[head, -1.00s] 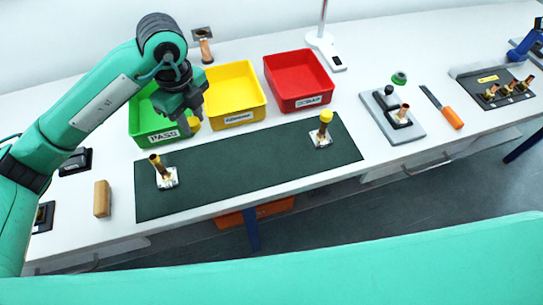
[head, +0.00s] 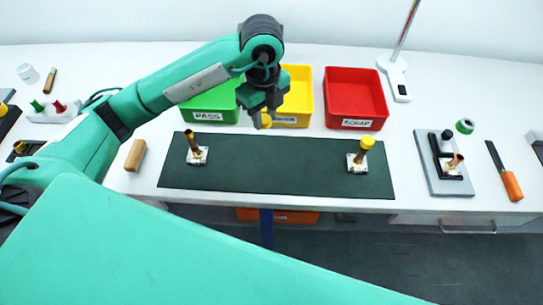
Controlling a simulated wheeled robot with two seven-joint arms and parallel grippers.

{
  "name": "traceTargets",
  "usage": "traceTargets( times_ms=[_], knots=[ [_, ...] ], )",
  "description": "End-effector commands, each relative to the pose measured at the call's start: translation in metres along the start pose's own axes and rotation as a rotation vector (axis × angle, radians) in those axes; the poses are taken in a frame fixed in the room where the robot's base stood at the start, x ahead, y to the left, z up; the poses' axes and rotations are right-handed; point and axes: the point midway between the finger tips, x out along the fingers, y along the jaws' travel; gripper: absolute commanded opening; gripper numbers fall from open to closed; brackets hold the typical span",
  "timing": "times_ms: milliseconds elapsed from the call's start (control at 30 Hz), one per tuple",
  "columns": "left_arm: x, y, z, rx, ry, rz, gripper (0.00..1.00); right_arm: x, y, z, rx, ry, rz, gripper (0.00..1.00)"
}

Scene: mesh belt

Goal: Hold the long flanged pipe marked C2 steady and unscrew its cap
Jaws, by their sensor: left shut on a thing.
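My left gripper (head: 265,115) is shut on a yellow cap (head: 266,121), held above the far side of the mat, in front of the yellow bin. A copper pipe (head: 195,150) with a square flange stands on the left of the dark green mat (head: 275,170); its top shows no yellow cap. A second flanged pipe (head: 361,158) stands on the right of the mat with a yellow cap (head: 367,142) on top. I cannot read a C2 mark on either pipe. My right gripper is not in view.
Behind the mat are a green PASS bin (head: 211,115), a yellow bin (head: 298,88) and a red SCRAP bin (head: 356,92). A wooden block (head: 135,155) lies left of the mat. On the right are a grey fixture (head: 437,176) and an orange-handled tool (head: 511,186).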

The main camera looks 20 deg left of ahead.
Motion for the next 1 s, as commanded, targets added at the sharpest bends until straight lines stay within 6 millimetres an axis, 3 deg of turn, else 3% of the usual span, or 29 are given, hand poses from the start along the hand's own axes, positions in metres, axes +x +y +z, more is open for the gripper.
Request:
traceTargets(
  times_ms=[300, 533, 1000],
  knots=[
    [0.058, 0.001, -0.002, 0.000, 0.005, 0.004, 0.00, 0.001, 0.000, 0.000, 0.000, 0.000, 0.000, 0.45],
    [0.107, 0.001, 0.000, 0.000, 0.001, 0.004, 0.00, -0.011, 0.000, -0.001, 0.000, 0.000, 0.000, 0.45],
    [0.162, 0.000, -0.001, 0.001, 0.000, 0.002, 0.00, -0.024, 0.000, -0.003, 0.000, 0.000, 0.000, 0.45]
  ],
)
